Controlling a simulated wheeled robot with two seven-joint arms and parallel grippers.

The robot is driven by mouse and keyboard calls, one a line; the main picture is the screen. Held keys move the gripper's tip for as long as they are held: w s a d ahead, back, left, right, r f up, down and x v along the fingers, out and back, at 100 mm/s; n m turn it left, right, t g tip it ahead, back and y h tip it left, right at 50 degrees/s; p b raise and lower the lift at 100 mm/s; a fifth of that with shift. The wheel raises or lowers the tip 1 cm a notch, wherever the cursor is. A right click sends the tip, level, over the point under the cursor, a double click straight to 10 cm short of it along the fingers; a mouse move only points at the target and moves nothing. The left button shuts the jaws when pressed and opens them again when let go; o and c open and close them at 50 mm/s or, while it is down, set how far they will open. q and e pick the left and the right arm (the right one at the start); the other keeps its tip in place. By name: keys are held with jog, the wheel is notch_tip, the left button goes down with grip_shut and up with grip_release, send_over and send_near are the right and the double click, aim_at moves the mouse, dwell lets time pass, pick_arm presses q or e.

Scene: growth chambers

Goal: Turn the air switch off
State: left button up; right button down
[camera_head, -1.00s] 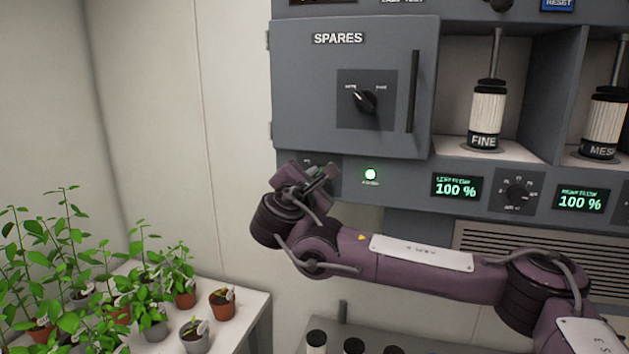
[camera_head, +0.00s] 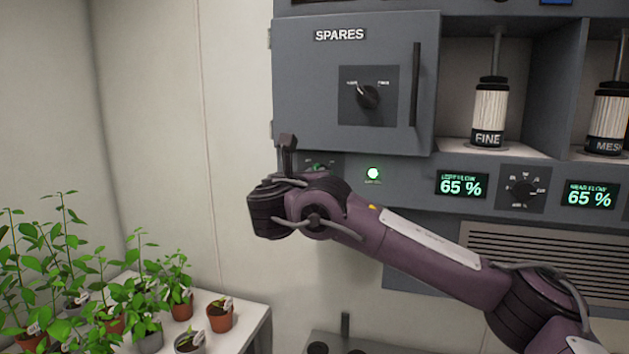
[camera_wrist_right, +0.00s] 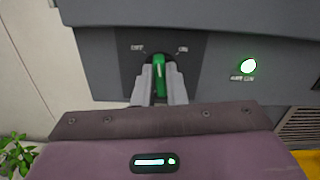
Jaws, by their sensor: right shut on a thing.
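The air switch is a green handle (camera_wrist_right: 160,76) on a dark plate between the labels OFF on the left and ON on the right. In the right wrist view it stands roughly upright, pointing between the two labels. My right gripper (camera_wrist_right: 160,85) is shut on it, one grey finger on each side. In the head view the right gripper (camera_head: 289,158) is at the plate below the spares door, and the arm hides most of the switch. The AIR ON lamp (camera_wrist_right: 248,66) glows green, also in the head view (camera_head: 373,173). My left gripper is not in view.
The SPARES door (camera_head: 345,115) with its own dark knob is closed above the switch. Two displays (camera_head: 461,185) read 65 %, with a dial (camera_head: 522,189) between them. Potted plants (camera_head: 220,316) stand on a white bench at the lower left.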

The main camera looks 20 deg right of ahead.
jog(key=shift+w+a+f+n, duration=0.1)
jog(key=shift+n, duration=1.75)
jog(key=shift+a+f+n, duration=0.1)
jog(key=shift+n, duration=1.75)
jog(key=c, duration=1.5)
grip_release()
jog(key=shift+p, duration=0.3)
jog(key=b+v, duration=0.3)
jog(key=v, duration=0.5)
